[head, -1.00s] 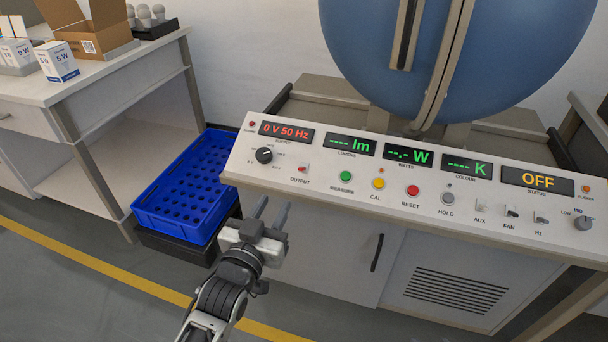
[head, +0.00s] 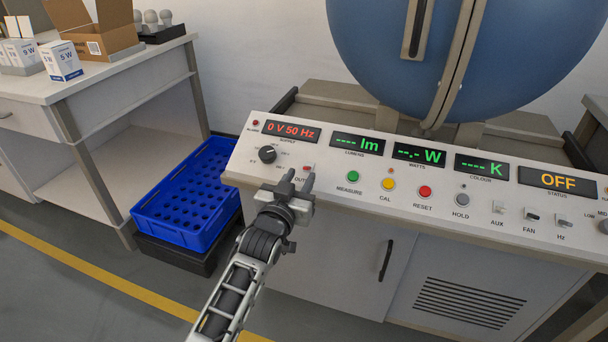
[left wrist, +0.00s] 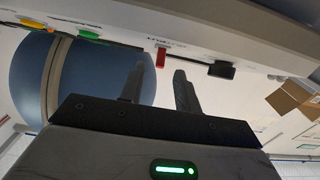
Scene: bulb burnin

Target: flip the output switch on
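The output switch (head: 307,168) is a small red toggle on the sloping white panel, just right of the black selector knob (head: 267,154). Its label is partly covered by my left gripper (head: 299,179). In the left wrist view the red switch (left wrist: 161,57) shows beyond the fingertips, between the two fingers in the picture. My left gripper is open and empty, with its fingers (left wrist: 158,77) apart in front of the panel. I cannot tell whether it touches the switch. The supply display (head: 293,132) reads 0 V 50 Hz. My right gripper is not in view.
Green (head: 353,176), yellow (head: 388,184) and red (head: 425,191) buttons sit right of the switch. The status display (head: 556,180) reads OFF. A big blue sphere (head: 395,65) stands behind the panel. A blue crate (head: 155,219) is at left, beside a table (head: 125,72) with boxes.

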